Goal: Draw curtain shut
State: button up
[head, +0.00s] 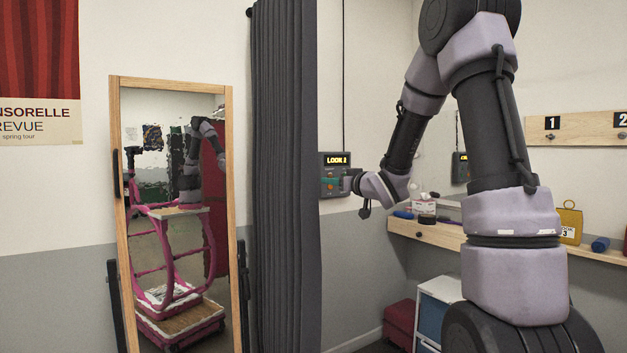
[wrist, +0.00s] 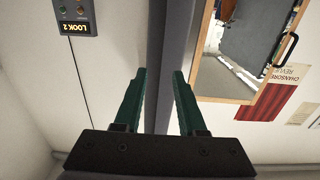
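The dark grey curtain (head: 285,180) hangs in bunched vertical folds from a rail to the right of the mirror. In the wrist view the curtain (wrist: 172,45) runs as a narrow dark strip down the middle, between the two green fingers. My gripper (head: 327,183) is at the curtain's right edge, with its fingers pointing left. In the wrist view my gripper (wrist: 158,75) has its fingers apart, one on each side of the strip. I cannot tell whether either finger touches the cloth.
A tall wood-framed mirror (head: 116,200) stands left of the curtain. A control box (head: 334,161) reading "LOOK 2" is on the wall behind my gripper. A wooden shelf (head: 440,235) with small items, a drawer unit (head: 438,305) and a red case (head: 400,318) are to the right.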

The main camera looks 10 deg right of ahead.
aim_at(314, 178)
jog(key=x, duration=1.1)
jog(key=shift+a, duration=0.2)
jog(key=shift+s, duration=0.1)
grip_shut()
dwell(0.9)
